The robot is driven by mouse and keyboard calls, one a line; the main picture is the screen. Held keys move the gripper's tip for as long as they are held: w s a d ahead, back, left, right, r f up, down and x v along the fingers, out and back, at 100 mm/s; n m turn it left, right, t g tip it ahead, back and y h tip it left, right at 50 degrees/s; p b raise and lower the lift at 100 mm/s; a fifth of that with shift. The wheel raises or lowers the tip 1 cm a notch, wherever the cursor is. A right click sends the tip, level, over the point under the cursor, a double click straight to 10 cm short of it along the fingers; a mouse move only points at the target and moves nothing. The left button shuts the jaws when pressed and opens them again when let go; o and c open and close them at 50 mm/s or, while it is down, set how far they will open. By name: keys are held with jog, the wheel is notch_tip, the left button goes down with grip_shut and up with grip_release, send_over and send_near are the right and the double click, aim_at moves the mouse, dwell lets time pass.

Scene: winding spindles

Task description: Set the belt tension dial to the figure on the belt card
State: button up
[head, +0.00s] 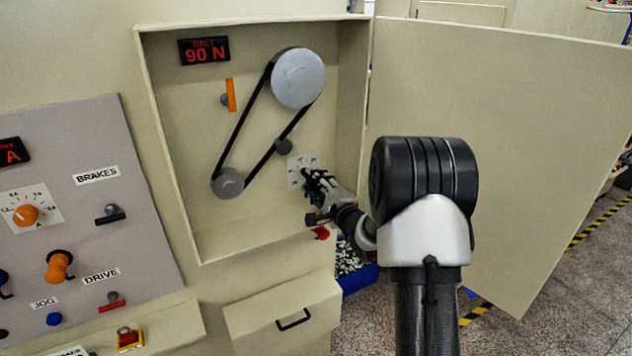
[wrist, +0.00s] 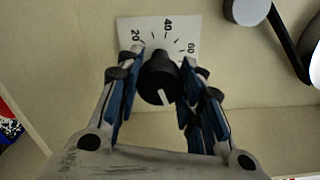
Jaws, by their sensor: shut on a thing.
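The belt tension dial is a black knob (wrist: 157,82) on a white scale plate (wrist: 150,32) marked 20, 40 and 60 in the wrist view. The knob's white line points down in the picture, slightly right, away from those figures. My gripper (wrist: 163,62) has its blue-padded fingers on both sides of the knob and is shut on it. In the head view my gripper (head: 313,180) is at the scale plate (head: 294,174), low right in the open cabinet, and hides most of the dial. A red display (head: 204,51) reads BELT 90 N. I see no belt card.
The cabinet door (head: 500,130) stands open at right. A control panel (head: 90,220) is at left.

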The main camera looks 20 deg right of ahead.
jog(key=shift+m, duration=0.4)
jog(key=o, duration=1.1)
jog(key=s, duration=1.2)
jog(key=shift+d, duration=0.2)
